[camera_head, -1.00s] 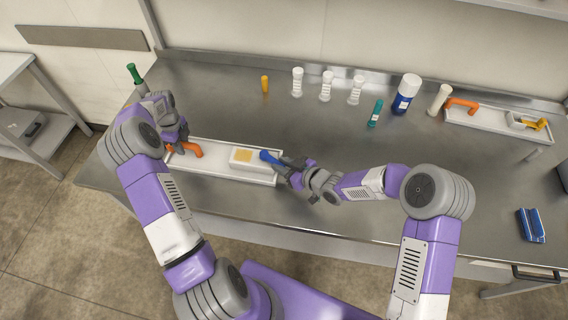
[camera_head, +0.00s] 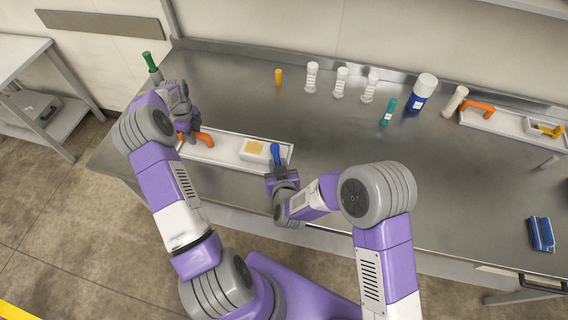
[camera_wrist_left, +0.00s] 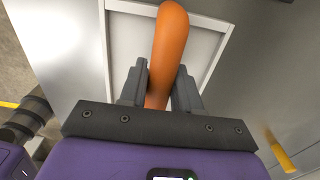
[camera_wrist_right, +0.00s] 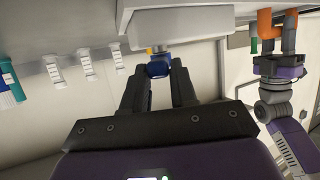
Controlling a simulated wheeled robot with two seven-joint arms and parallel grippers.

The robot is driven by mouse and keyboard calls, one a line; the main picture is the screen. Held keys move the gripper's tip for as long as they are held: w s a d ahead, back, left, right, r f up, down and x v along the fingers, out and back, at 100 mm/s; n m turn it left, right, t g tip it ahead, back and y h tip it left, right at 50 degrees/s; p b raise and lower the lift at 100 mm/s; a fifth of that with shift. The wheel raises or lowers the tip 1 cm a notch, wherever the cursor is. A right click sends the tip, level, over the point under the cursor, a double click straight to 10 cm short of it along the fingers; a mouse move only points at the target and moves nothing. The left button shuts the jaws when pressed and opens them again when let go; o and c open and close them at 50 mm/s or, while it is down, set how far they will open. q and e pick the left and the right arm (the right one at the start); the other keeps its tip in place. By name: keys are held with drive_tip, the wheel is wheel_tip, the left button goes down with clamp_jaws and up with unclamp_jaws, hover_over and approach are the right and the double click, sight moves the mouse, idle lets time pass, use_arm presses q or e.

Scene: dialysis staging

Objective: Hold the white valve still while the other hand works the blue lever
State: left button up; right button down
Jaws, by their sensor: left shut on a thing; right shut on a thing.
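The white valve (camera_head: 250,156) is a block with a yellow patch at the right end of a white tray (camera_head: 222,153) on the steel counter. Its blue lever (camera_head: 275,152) is at its right side and points toward my side. My right gripper (camera_head: 278,172) is shut on the lever; in the right wrist view the lever's blue end (camera_wrist_right: 157,69) sits between the fingertips, below a white body (camera_wrist_right: 165,25). My left gripper (camera_head: 187,133) is shut on the orange handle (camera_head: 203,138) at the tray's left end, seen between its fingers in the left wrist view (camera_wrist_left: 167,50).
A green-topped bottle (camera_head: 149,62) stands behind my left arm. A small yellow bottle (camera_head: 278,77), several white fittings (camera_head: 341,82), a teal tube (camera_head: 388,111) and a blue-white bottle (camera_head: 422,92) stand at the back. A second tray (camera_head: 500,124) and blue packs (camera_head: 540,234) are at right.

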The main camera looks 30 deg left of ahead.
drive_tip(key=shift+s+a+m+t+h, duration=0.25)
drive_tip(key=shift+a+m+t+h, duration=0.2)
drive_tip(key=shift+m+h, duration=0.4)
drive_tip(key=shift+s+a+m+t+h, duration=0.3)
drive_tip(key=shift+a+m+h, duration=0.2)
drive_tip(key=shift+m+h, duration=0.35)
drive_tip(key=shift+s+a+m+t+h, duration=0.2)
drive_tip(key=shift+a+m+t+h, duration=0.3)
drive_tip(key=shift+m+h, duration=0.35)
drive_tip(key=c, duration=1)
unclamp_jaws()
drive_tip(key=shift+o, duration=0.2)
drive_tip(key=v, duration=0.7)
drive_tip(key=shift+s, duration=0.25)
use_arm(q)
drive_tip(key=shift+n, duration=0.4)
use_arm(e)
drive_tip(key=shift+r, duration=0.15)
use_arm(q)
drive_tip(key=o, duration=1.1)
drive_tip(key=shift+c, duration=0.2)
